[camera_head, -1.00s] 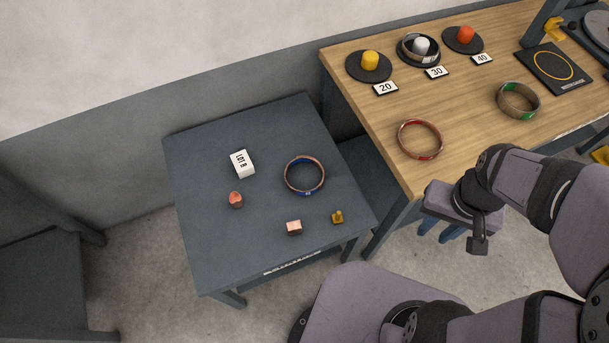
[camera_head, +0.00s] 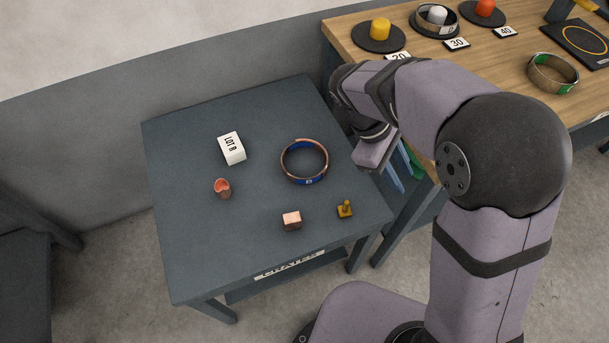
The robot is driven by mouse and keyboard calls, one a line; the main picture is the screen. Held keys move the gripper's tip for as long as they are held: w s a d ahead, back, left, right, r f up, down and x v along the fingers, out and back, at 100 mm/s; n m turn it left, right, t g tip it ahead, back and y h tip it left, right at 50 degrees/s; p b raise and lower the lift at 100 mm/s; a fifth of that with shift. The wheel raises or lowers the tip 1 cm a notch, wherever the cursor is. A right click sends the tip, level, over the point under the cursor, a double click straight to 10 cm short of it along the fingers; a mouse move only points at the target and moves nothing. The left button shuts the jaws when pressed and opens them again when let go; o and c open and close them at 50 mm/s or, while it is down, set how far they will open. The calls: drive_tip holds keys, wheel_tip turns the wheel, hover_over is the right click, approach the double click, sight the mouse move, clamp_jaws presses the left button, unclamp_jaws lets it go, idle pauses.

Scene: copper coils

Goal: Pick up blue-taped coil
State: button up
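The blue-taped coil (camera_head: 305,180) is a copper ring with blue tape along its inside and front. It lies flat on the dark grey table, right of centre. My gripper (camera_head: 402,172) hangs to its right, past the table's right edge, with its blue fingers pointing down. The two fingers show apart and nothing shows between them. The gripper is clear of the coil and does not touch it.
On the grey table (camera_head: 200,255) are a white lot block (camera_head: 232,148), a small copper cup (camera_head: 222,188), a copper block (camera_head: 292,220) and a brass piece (camera_head: 345,209). The wooden bench (camera_head: 480,70) holds numbered discs and a green-taped coil (camera_head: 552,73).

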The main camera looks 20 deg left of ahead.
drive_tip(key=w+a+f+n+t+h+b, duration=0.2)
drive_tip(key=a+f+n+t+b, duration=0.2)
drive_tip(key=a+f+n+b, duration=0.7)
drive_tip(key=t+b, duration=0.5)
drive_tip(key=b, duration=0.1)
approach(307, 179)
drive_tip(key=shift+n+h, duration=0.3)
drive_tip(key=w+d, duration=0.3)
drive_tip(key=shift+w+f, duration=0.3)
drive_tip(key=shift+s+a, duration=0.35)
drive_tip(key=shift+a, duration=0.1)
drive_tip(key=shift+b+x, duration=0.4)
drive_tip(key=shift+x, duration=0.7)
drive_tip(key=b+x, duration=0.1)
drive_tip(key=x, duration=0.1)
drive_tip(key=b+x, duration=0.1)
drive_tip(key=x, duration=0.1)
drive_tip(key=shift+s+f, duration=0.1)
drive_tip(key=shift+f, duration=0.2)
drive_tip(key=shift+w+d+f, duration=0.15)
drive_tip(key=shift+w+d, duration=0.15)
drive_tip(key=shift+w, duration=0.1)
drive_tip(key=shift+c, duration=0.3)
clamp_jaws()
